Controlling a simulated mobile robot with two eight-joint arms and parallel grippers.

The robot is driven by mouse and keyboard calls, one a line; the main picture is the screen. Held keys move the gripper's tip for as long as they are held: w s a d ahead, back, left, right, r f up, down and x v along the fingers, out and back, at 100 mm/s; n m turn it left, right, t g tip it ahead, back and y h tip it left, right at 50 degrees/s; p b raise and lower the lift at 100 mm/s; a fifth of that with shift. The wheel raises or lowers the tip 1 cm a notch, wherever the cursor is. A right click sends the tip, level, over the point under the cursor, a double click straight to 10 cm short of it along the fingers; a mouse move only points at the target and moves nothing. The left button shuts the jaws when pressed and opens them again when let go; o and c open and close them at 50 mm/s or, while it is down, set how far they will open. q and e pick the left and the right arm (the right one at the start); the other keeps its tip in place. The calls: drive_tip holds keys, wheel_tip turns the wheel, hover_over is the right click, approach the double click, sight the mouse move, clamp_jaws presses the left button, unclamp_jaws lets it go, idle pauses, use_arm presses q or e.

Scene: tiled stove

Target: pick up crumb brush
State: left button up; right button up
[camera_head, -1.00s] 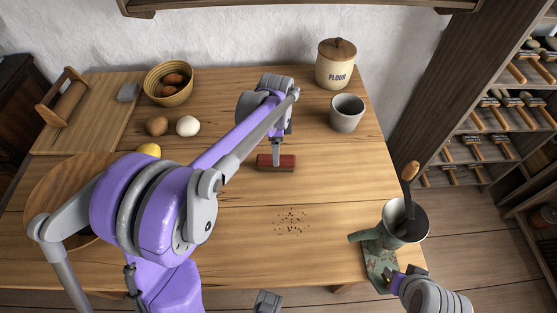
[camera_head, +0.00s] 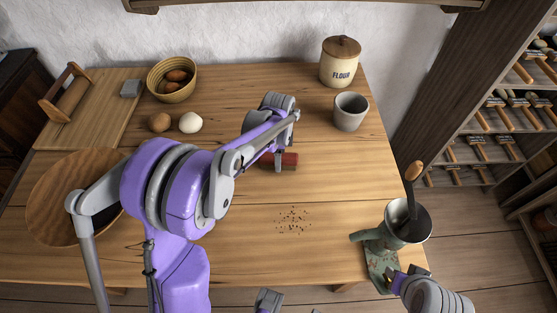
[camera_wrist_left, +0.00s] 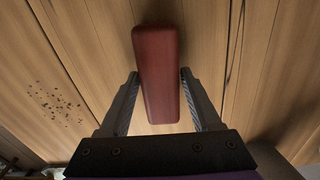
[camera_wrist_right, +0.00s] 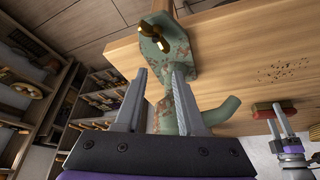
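The crumb brush, with a reddish-brown block body (camera_head: 289,159), lies on the wooden table (camera_head: 330,214), partly hidden by my left arm in the head view. In the left wrist view the brush (camera_wrist_left: 158,75) lies between the two open fingers of my left gripper (camera_wrist_left: 160,98), with a gap visible on each side. In the head view my left gripper (camera_head: 277,163) is down at the brush. My right gripper (camera_wrist_right: 160,92) is open and empty near the green grinder (camera_wrist_right: 165,65) at the table's front right corner.
Crumbs (camera_head: 293,220) lie scattered in front of the brush. A flour jar (camera_head: 340,65) and a grey cup (camera_head: 350,112) stand behind it to the right.

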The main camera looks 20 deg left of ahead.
use_arm(q)
clamp_jaws()
drive_tip(key=shift+r, duration=0.1)
wheel_tip(320, 180, up, 10)
drive_tip(key=shift+f+p, duration=0.1)
drive_tip(key=shift+p, duration=0.25)
drive_tip(key=shift+c, duration=1.2)
unclamp_jaws()
drive_tip(key=c, duration=0.5)
drive_tip(key=shift+c, duration=0.2)
